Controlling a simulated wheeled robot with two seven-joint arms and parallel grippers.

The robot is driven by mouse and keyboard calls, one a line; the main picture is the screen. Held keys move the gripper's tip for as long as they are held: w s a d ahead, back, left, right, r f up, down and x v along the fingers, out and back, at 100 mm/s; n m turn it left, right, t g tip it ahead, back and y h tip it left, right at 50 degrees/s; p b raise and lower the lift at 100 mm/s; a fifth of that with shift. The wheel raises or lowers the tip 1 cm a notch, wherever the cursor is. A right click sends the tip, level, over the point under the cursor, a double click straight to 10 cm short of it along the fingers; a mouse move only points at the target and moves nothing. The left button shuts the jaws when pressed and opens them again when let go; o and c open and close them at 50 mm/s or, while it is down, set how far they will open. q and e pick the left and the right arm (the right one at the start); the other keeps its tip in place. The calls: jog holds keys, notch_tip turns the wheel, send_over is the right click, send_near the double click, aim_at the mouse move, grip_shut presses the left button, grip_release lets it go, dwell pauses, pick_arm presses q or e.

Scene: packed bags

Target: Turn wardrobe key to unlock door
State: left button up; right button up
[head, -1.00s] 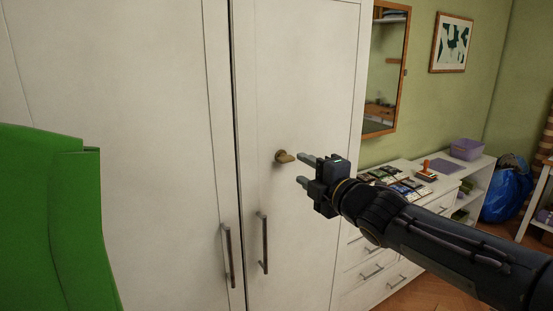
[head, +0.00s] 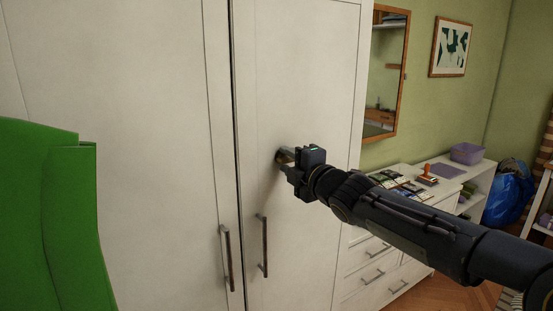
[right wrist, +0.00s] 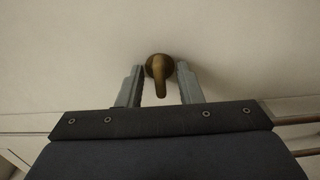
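The white wardrobe (head: 150,130) has two tall doors with vertical bar handles. The brass key (right wrist: 159,72) sits in the right door (head: 295,70); in the right wrist view it points toward my gripper, its grip pointing down the picture. My right gripper (head: 284,156) is at the key in the head view and hides most of it. In the right wrist view the right gripper's two fingers (right wrist: 159,88) stand open on either side of the key, with small gaps visible. My left gripper is not in view.
The door handles (head: 263,245) hang below the right gripper. A white dresser (head: 385,262) with several small items stands right of the wardrobe, under a wood-framed mirror (head: 386,75). A green panel-like object (head: 50,220) fills the left foreground.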

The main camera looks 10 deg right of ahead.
jog(key=c, duration=0.5)
jog(key=shift+f+n+b, duration=0.15)
jog(key=shift+n+b, duration=0.35)
jog(key=shift+n, duration=2.6)
jog(key=shift+n+b, duration=0.6)
jog(key=shift+n, duration=0.6)
jog(key=n, duration=0.3)
jog(key=shift+n, duration=0.3)
jog(key=n+b, duration=0.1)
jog(key=n, duration=0.4)
jog(key=shift+n, duration=0.4)
jog(key=o, duration=0.8)
jog(key=shift+o, duration=0.2)
jog(key=shift+s, duration=0.1)
